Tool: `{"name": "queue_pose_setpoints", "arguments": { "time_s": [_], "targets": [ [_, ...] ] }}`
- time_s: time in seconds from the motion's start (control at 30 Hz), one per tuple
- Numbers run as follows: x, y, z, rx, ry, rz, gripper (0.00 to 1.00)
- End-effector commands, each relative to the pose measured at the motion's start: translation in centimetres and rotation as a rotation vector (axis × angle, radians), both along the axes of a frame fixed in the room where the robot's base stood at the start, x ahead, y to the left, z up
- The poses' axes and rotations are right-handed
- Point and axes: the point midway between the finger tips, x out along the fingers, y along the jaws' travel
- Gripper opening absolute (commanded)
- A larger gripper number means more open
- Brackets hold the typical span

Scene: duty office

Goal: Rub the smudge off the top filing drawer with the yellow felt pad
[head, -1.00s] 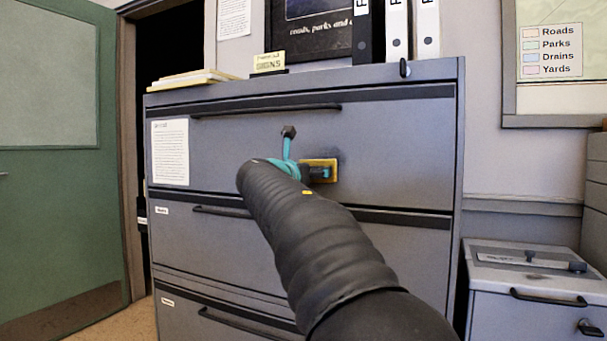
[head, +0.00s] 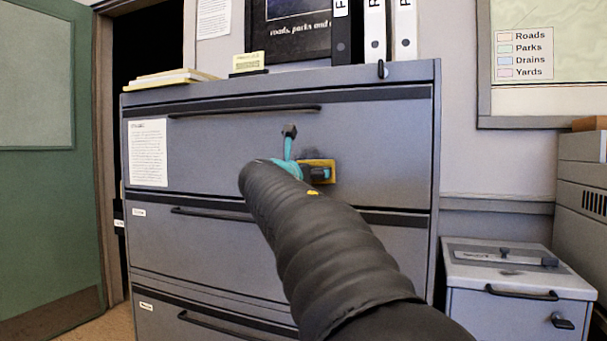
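The yellow felt pad (head: 331,164) is in front of the right half of the top filing drawer (head: 375,145) in the head view. My gripper (head: 317,174) is shut on the pad and covers much of it; its fingertips are small and partly hidden. The pad looks to be against or very near the drawer face; I cannot tell if it touches. A faint dark smudge (head: 311,154) shows on the drawer just above the pad's top edge. Any part of it behind the pad is hidden.
A long handle (head: 245,110) runs along the drawer's top, and a paper notice (head: 148,152) is on its left. Binders (head: 375,32) and a yellow sign (head: 248,62) stand on the cabinet. A low grey box (head: 515,290) stands at right, a green door (head: 45,170) at left.

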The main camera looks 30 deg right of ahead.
Motion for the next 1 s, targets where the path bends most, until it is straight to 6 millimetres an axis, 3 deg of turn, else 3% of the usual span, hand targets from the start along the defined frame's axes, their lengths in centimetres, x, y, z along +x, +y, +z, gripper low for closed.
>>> {"name": "queue_pose_setpoints", "arguments": {
  "time_s": [0.57, 1.0],
  "targets": [
    [-2.7, -1.9, 0.1, 0.000, 0.001, -0.001, 0.55],
    [-0.7, -0.6, 0.1, 0.000, 0.001, 0.001, 0.55]
  ]
}}
